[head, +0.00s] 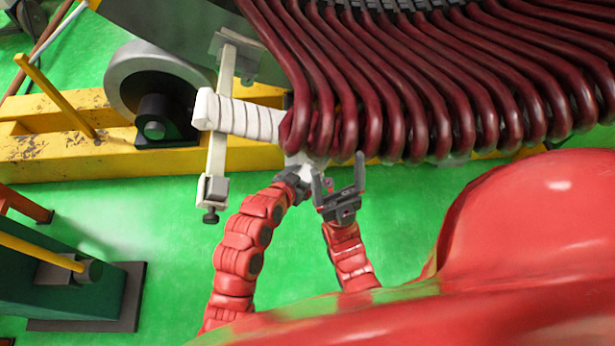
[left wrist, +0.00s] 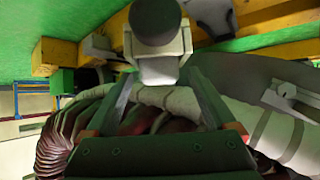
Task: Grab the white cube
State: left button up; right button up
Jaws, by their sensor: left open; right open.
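A small white block (head: 304,160), probably the white cube, shows just under the lower ends of the dark red coils in the head view. My left gripper (head: 298,174) is right below it and partly overlaps it, so its fingertips are hard to make out. In the left wrist view a pale block (left wrist: 158,72) is ahead, between the tips of the two open fingers of my left gripper (left wrist: 161,80). I cannot tell whether they touch it. My right gripper (head: 338,172) is open and empty, pointing up beside the left one, close under the coils.
The dark red coils (head: 440,110) hang over both grippers. A white wrapped bar (head: 250,118) and an upright clamp (head: 217,155) stand left of them. A yellow beam (head: 60,160) runs behind.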

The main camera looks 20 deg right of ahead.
pick_arm(q)
grip_shut()
dwell(0.3)
jog(key=shift+r, duration=0.1)
